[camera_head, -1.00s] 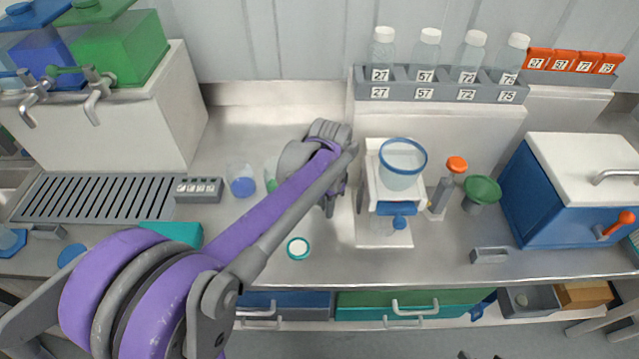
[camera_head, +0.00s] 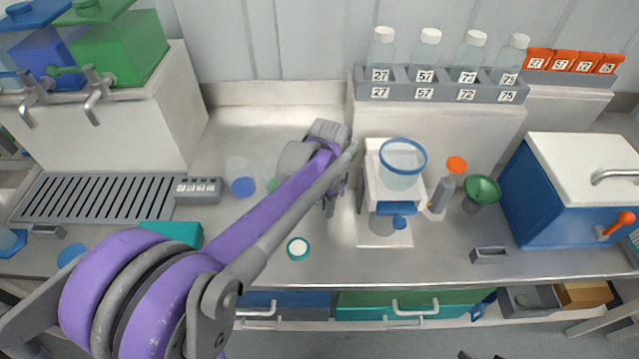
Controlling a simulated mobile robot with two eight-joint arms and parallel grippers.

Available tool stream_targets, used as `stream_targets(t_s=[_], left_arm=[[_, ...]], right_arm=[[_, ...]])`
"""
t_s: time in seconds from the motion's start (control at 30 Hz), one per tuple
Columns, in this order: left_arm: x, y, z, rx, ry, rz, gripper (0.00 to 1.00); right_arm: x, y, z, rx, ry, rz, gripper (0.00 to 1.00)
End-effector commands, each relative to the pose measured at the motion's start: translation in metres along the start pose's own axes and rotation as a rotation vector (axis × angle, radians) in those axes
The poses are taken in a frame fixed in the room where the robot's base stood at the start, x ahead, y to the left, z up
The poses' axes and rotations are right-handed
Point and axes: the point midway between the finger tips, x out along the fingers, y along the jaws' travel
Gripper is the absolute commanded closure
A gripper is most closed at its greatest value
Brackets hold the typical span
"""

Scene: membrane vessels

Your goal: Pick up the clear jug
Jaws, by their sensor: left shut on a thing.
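My left arm comes in from the lower left. Its gripper (camera_head: 335,200) points down at the bench, just left of the white stand. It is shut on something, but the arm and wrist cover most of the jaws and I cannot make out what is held. I cannot clearly pick out a clear jug. A clear vessel with blue in its bottom (camera_head: 241,183) stands left of the arm. A green item (camera_head: 271,185) beside it is partly hidden by the arm. A clear, blue-rimmed vessel (camera_head: 402,170) sits on the white stand (camera_head: 375,237). My right gripper is not in view.
An orange-capped bottle (camera_head: 456,166) and a green funnel (camera_head: 482,190) stand right of the stand, before a blue box (camera_head: 560,215). A rack (camera_head: 440,93) of numbered bottles is behind. A small white-topped lid (camera_head: 298,248) lies in front. The bench's front middle is mostly clear.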

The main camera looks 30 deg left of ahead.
Motion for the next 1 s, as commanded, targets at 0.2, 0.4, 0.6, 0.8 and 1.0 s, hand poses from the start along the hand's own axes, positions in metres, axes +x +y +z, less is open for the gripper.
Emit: stream_targets(t_s=[0.2,0.4,0.6,0.8,1.0], left_arm=[[0.0,0.0,0.0,0.0,0.0,-0.001,1.0],[-0.016,-0.001,0.0,0.0,0.0,-0.001,1.0],[-0.057,-0.001,0.0,0.0,0.001,-0.001,1.0],[-0.09,-0.002,0.0,0.0,0.0,-0.001,1.0],[-0.101,-0.001,0.0,0.0,0.0,0.0,1.0]], right_arm=[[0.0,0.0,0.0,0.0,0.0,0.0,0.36],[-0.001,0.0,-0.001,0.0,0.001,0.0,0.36],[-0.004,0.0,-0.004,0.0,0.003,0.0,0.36],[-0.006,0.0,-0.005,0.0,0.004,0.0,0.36],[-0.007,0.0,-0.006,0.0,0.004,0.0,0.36]])
